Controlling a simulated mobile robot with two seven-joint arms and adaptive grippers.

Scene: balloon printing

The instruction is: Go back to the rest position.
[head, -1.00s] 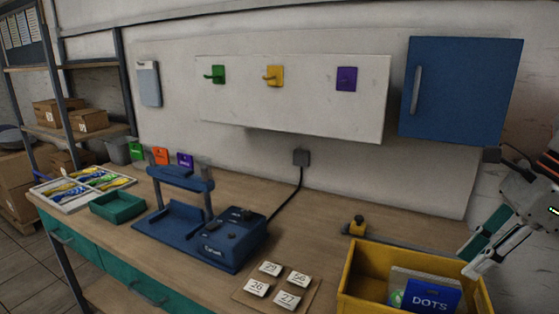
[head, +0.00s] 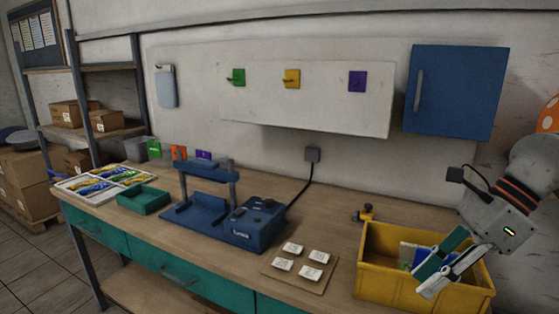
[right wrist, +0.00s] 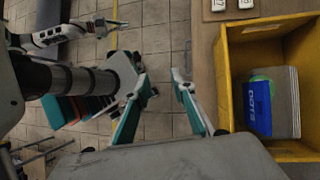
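My right gripper (head: 440,268) comes in from the right in the head view and overlaps the yellow bin (head: 378,278) in the picture. In the right wrist view its two fingers (right wrist: 157,100) stand apart with nothing between them, above the tiled floor, beside the bin (right wrist: 224,85). The gripper is open and empty. My left gripper is not in the head view. A gripper, seemingly my left one (right wrist: 98,28), shows small at the upper left of the right wrist view; its finger opening is unclear. The blue DOTS pack (right wrist: 258,106) lies in the bin.
The workbench (head: 340,222) carries a blue printing machine (head: 240,228), a card with several numbered tags (head: 313,257), a green tray (head: 143,198) and a sorting box of balloons (head: 75,191). A blue cabinet (head: 455,92) hangs above. Open floor (head: 40,258) lies at the left.

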